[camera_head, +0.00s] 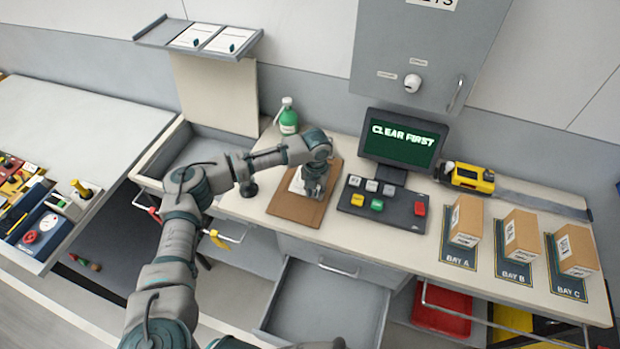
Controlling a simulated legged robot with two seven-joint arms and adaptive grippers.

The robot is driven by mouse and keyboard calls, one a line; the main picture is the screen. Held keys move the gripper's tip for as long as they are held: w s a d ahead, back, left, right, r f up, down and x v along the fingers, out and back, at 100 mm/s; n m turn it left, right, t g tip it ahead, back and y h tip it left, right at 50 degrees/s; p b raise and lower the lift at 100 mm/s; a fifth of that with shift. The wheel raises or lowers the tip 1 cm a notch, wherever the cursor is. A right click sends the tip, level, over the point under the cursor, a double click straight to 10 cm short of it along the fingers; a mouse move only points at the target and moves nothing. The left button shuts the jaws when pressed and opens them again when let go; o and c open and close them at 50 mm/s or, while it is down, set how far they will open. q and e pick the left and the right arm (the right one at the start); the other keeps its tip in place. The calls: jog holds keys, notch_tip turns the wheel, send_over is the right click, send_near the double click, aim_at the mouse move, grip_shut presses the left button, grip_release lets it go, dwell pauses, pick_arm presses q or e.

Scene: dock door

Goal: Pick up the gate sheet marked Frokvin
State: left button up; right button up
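A brown clipboard (290,207) lies on the bench with a white sheet (296,182) on it. My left gripper (313,194) points down over the clipboard and hides part of the sheet; whether its fingers touch the paper or are closed cannot be made out. Two more white sheets, a left one (191,36) and a right one (229,40), lie side by side on the wall shelf (165,32) at upper left. No name can be read on any sheet, so I cannot tell which is marked Frokvin. My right gripper is not in view.
A green bottle (288,120) stands behind the clipboard. Boxes stand on bay mats at right, near a yellow tool (468,178). An open drawer (325,303) juts out below the bench.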

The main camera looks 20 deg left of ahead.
pick_arm(q)
grip_shut()
jog(key=shift+r, duration=0.1)
